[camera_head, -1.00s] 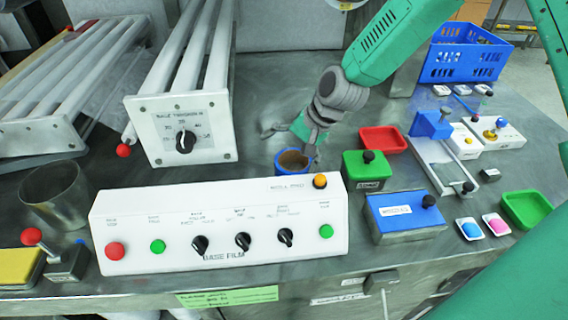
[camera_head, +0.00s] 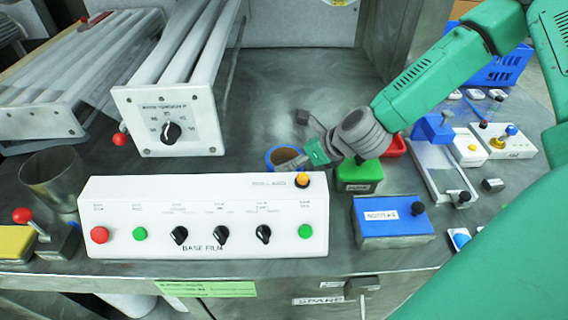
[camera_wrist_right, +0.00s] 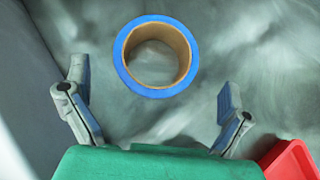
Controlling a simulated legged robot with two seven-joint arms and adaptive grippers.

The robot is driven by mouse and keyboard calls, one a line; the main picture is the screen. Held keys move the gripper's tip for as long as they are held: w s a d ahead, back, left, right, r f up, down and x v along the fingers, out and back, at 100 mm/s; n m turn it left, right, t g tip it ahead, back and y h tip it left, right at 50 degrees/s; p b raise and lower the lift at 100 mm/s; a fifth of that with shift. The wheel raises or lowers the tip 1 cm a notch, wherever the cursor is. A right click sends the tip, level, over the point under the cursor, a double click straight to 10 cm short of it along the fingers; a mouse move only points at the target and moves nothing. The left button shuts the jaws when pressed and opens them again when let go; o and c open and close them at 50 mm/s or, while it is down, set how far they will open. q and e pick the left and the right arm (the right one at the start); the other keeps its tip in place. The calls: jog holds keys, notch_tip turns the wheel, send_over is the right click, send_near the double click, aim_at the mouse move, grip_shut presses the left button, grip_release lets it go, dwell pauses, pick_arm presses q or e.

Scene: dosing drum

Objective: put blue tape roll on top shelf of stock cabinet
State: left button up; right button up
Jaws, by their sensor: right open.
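The blue tape roll (camera_head: 270,161) lies on the grey metal bench behind the white control panel, flat side up, with a brown core. My right gripper (camera_head: 294,140) comes in from the right and covers part of the roll's right side. In the right wrist view the whole roll (camera_wrist_right: 157,92) shows as a ring. There the open right gripper (camera_wrist_right: 154,82) has its fingers apart, with the roll ahead between their lines and not held. My left gripper is out of view. I cannot make out the stock cabinet.
A white control panel (camera_head: 205,220) stands in front of the roll. A green box (camera_head: 359,175) and a red tray (camera_head: 396,146) are right of it; the tray also shows in the wrist view (camera_wrist_right: 292,160). A white dial unit (camera_head: 168,120) stands left. Bench behind the roll is clear.

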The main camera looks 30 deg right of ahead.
aim_at(274, 162)
jog(key=x, duration=0.5)
jog(key=shift+w+a+f, duration=0.15)
jog(key=shift+w+a, duration=0.15)
jog(key=shift+a, duration=0.05)
jog(key=c, duration=1.1)
